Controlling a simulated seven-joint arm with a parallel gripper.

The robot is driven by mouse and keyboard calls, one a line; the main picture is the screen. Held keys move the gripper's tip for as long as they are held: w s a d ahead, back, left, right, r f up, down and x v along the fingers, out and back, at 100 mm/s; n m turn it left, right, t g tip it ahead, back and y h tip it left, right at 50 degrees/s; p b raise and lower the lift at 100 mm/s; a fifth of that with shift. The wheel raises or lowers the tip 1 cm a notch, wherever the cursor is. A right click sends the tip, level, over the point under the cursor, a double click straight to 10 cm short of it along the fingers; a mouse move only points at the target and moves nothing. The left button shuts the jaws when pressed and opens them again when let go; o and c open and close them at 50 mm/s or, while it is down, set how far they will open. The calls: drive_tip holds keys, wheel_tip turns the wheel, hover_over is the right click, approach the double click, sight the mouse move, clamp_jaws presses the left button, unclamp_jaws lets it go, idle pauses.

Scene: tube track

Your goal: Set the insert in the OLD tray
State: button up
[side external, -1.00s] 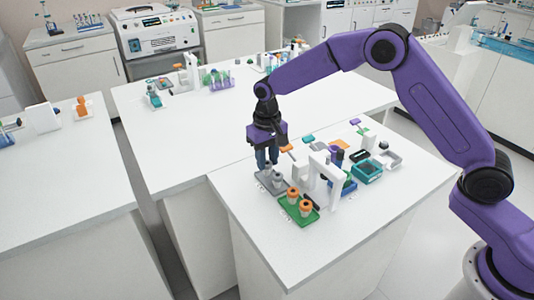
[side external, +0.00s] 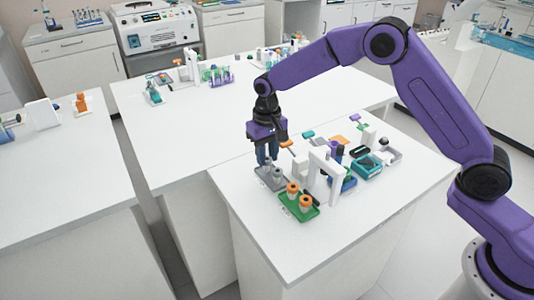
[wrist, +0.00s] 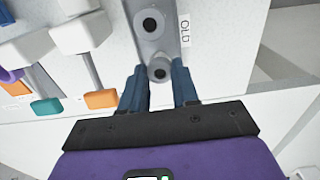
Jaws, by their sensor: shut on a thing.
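The tray marked OLD (wrist: 172,45) is a grey tray at the top of the wrist view; it also shows on the near table in the side view (side external: 262,181). A grey round insert (wrist: 160,70) with a dark hole is between my fingers at the tray's near end. A second grey insert (wrist: 148,24) stands in the tray beyond it. My gripper (wrist: 158,82) is shut on the near insert; it also shows over the tray in the side view (side external: 267,162). The insert's lower end is hidden, so I cannot tell whether it is seated.
A green tray (side external: 299,208) with orange-capped tubes stands in front of the grey tray. A white arch-shaped stand (side external: 322,170) is to its right. A teal tray (side external: 367,167) and other small items lie farther right. The table's front is clear.

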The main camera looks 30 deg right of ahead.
drive_tip(key=shift+f, duration=0.1)
drive_tip(key=o, duration=0.9)
wheel_tip(320, 180, up, 17)
drive_tip(key=shift+r, duration=0.2)
idle(0.4)
idle(0.5)
